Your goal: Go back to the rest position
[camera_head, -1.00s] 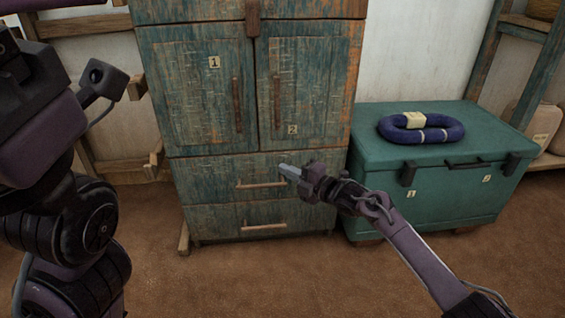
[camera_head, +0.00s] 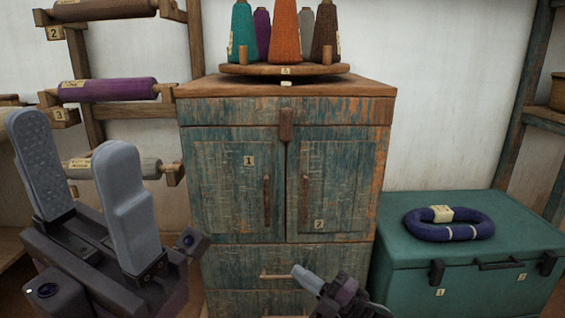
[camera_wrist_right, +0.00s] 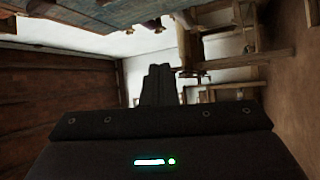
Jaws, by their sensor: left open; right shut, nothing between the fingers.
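My left gripper (camera_head: 95,195) is large in the near left of the head view, with its two grey fingers pointing up and apart. Nothing is between them. My right gripper (camera_head: 305,277) is low in the middle of the head view, in front of the cabinet's drawers, with its fingers together and empty. Its closed fingers (camera_wrist_right: 157,86) also show in the right wrist view, pointing away from the camera. Whether it touches the drawer front cannot be told.
A worn blue-green cabinet (camera_head: 225,190) has shut doors and drawers. Yarn cones (camera_head: 285,32) stand on a round wooden board (camera_head: 245,69) on top. A green chest (camera_head: 460,275) carries a blue ring-shaped bundle (camera_head: 447,232). A rack with rolls (camera_head: 108,90) is at the left.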

